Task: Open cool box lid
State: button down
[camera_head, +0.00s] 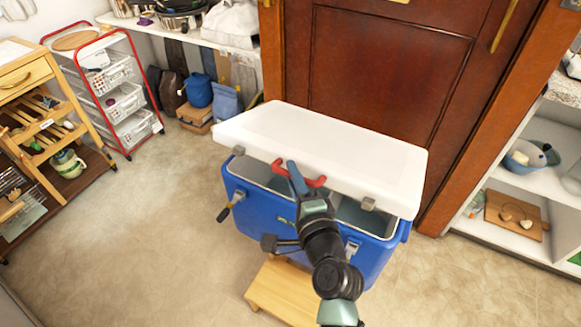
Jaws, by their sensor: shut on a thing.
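The blue cool box (253,203) stands in the middle of the view, in front of the brown door. Its white lid (325,146) is partly raised, and a dark gap shows between its front edge and the box rim. My gripper (298,178), with red fingers, is shut at the lid's front edge, left of its middle. Metal latches show on the lid's front edge and on the box front. My arm hides the middle of the box front and part of the opening. The contents of the box cannot be made out.
A wooden stool (284,290) is at the foot of the box, partly behind my arm. The brown door (390,70) is close behind the lid. A red-framed basket trolley (112,95) and a wooden cart (40,120) stand left. White shelves (545,182) stand right. Floor on the left is clear.

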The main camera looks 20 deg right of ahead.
jog(key=shift+m+g+y, duration=0.3)
jog(key=shift+m+g, duration=0.6)
jog(key=w+d+r+p, duration=0.1)
jog(key=r+p, duration=0.2)
jog(key=p, duration=0.1)
jog(key=w+d+r+p, duration=0.1)
jog(key=r+p, duration=0.2)
jog(key=p, duration=0.1)
jog(key=d+r+p, duration=0.1)
jog(key=r+p, duration=0.2)
jog(key=p, duration=0.1)
jog(key=shift+w+d+p, duration=0.35)
jog(key=shift+w+p, duration=0.05)
jog(key=w+d+r+m+g+p, duration=0.1)
jog(key=w+d+r+p, duration=0.3)
jog(key=d+r+p, duration=0.1)
jog(key=shift+y+p, duration=0.3)
jog(key=shift+p, duration=0.3)
jog(key=shift+d+r, duration=0.1)
jog(key=c, duration=0.8)
grip_release()
jog(key=shift+c, duration=0.2)
jog(key=v, duration=1.3)
jog(key=shift+w+r+p, duration=0.1)
jog(key=shift+r+p, duration=0.1)
jog(key=shift+p, duration=0.1)
